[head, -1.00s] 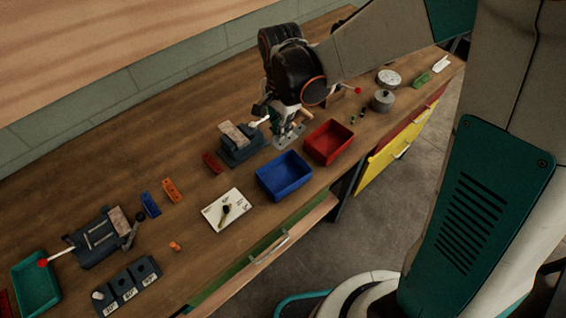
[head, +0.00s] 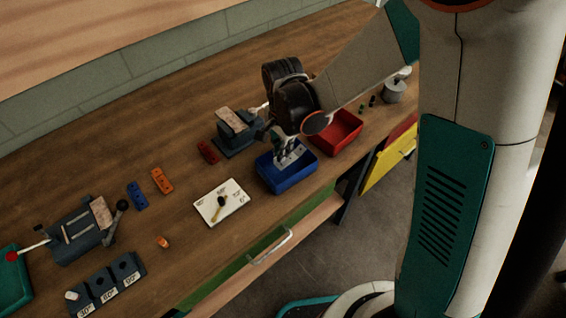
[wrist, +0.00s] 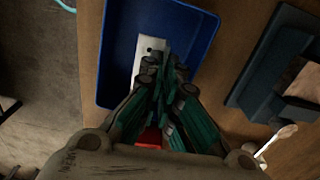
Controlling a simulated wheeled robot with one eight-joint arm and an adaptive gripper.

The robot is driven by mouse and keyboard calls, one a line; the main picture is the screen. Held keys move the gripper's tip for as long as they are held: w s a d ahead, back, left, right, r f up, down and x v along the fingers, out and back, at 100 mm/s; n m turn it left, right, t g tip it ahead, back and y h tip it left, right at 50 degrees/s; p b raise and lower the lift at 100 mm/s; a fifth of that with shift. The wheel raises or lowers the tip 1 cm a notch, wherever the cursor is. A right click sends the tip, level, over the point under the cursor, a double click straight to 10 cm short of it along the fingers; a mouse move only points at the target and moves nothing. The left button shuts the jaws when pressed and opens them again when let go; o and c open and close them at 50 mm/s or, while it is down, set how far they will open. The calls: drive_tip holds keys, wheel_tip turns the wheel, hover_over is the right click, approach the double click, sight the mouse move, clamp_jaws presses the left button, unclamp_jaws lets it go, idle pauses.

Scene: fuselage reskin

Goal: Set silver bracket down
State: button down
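The silver bracket (head: 294,157), a pale flat metal piece with a hole, is over the blue bin (head: 289,183). In the wrist view the bracket (wrist: 148,58) sticks out past my fingertips, against the blue bin's inside (wrist: 190,35). My gripper (head: 284,150) points down over the bin, and its fingers (wrist: 168,72) are close together on the bracket's near end. The fingers hide that end. I cannot tell whether the bracket touches the bin floor.
A red bin (head: 350,137) stands right beside the blue bin. A vise (head: 236,145) is to the left behind it, with a small dark red block (head: 208,152) nearby. A white card (head: 240,208) with a small tool lies in front. The bench edge is close in front.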

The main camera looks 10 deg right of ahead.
drive_tip(key=shift+f+b, duration=1.3)
drive_tip(key=shift+f, duration=0.8)
drive_tip(key=shift+f, duration=0.2)
drive_tip(key=c, duration=1.8)
unclamp_jaws()
drive_tip(key=shift+r, duration=0.1)
drive_tip(key=shift+r, duration=0.1)
wheel_tip(320, 180, up, 12)
drive_tip(key=p, duration=0.3)
drive_tip(key=shift+p, duration=0.4)
